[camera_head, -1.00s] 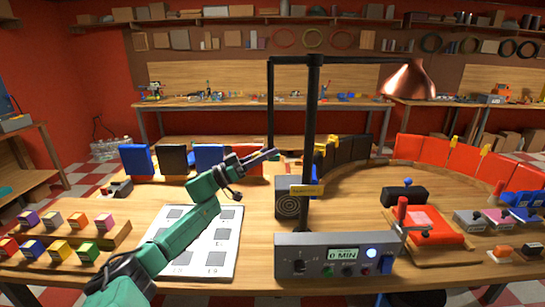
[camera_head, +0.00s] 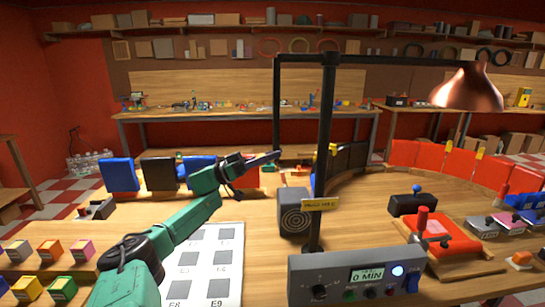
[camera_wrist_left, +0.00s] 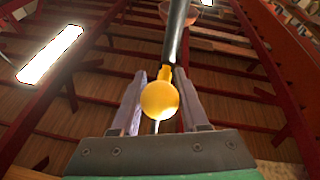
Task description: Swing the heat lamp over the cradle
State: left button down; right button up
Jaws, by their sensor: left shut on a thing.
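The heat lamp has a copper shade (camera_head: 468,88) at the right end of a black horizontal arm on a black post (camera_head: 325,150). A thin black rod (camera_head: 276,105) hangs from the arm's left end. My left gripper (camera_head: 277,155) is at the rod's lower end. In the left wrist view, its fingers are shut around a yellow ball knob (camera_wrist_left: 160,100) below a dark rod. The knob is hidden in the head view. A red fixture (camera_head: 440,238) with a red-knobbed lever stands below and left of the shade; I cannot tell whether it is the cradle. My right gripper is out of view.
A control box (camera_head: 355,275) reading 0 MIN stands at the post's foot, beside a round-grilled speaker (camera_head: 294,215). A white labelled mat (camera_head: 205,260) and several coloured blocks lie left. A curved row of red panels (camera_head: 440,160) lines the bench's back right.

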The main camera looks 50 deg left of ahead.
pick_arm(q)
jog(key=shift+c, duration=2.2)
grip_release()
jog(key=shift+w+a, duration=0.1)
jog(key=shift+w, duration=0.1)
jog(key=shift+s+f, duration=0.1)
jog(key=b+v, duration=0.9)
jog(key=v, duration=0.5)
jog(key=shift+s+a, duration=0.15)
jog(key=shift+s, duration=0.05)
